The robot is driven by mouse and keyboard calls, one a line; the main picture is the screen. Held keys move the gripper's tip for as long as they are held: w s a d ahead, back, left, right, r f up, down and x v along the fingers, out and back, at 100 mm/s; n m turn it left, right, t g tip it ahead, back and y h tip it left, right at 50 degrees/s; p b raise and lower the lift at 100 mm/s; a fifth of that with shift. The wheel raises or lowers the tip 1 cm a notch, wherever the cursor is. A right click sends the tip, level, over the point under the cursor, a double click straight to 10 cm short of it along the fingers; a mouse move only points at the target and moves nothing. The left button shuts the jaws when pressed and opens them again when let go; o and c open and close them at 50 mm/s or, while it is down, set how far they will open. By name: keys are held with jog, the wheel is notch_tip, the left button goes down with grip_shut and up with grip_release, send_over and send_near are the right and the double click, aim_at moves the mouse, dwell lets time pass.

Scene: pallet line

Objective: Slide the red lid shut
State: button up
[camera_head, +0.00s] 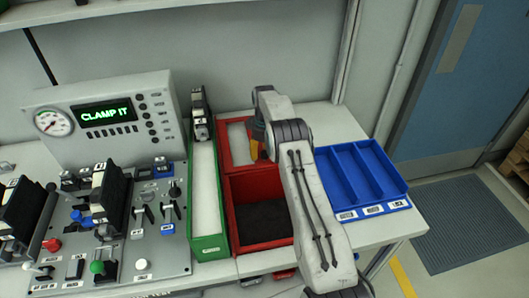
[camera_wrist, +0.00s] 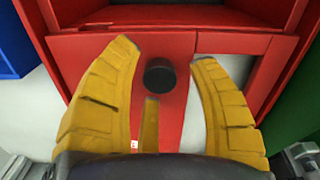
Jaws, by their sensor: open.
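The red lid (camera_wrist: 150,52) fills the middle of the wrist view, with a round black knob (camera_wrist: 160,75) standing up from it. My gripper (camera_wrist: 162,52) is open, with its yellow fingers on either side of the knob and gaps between. In the head view my gripper (camera_head: 258,145) is over the back part of the red box (camera_head: 233,222). The front compartment of the box is uncovered and dark inside. My arm hides the box's right side and most of the lid in the head view.
A green-fronted tray (camera_head: 208,246) stands close left of the box, and a blue divided tray (camera_head: 372,212) is to the right. A control panel (camera_head: 145,255) with switches and a "CLAMP IT" display (camera_head: 106,115) fills the left. A wall rises behind the bench.

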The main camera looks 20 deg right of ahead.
jog(key=shift+c, duration=0.3)
grip_shut()
dwell(0.4)
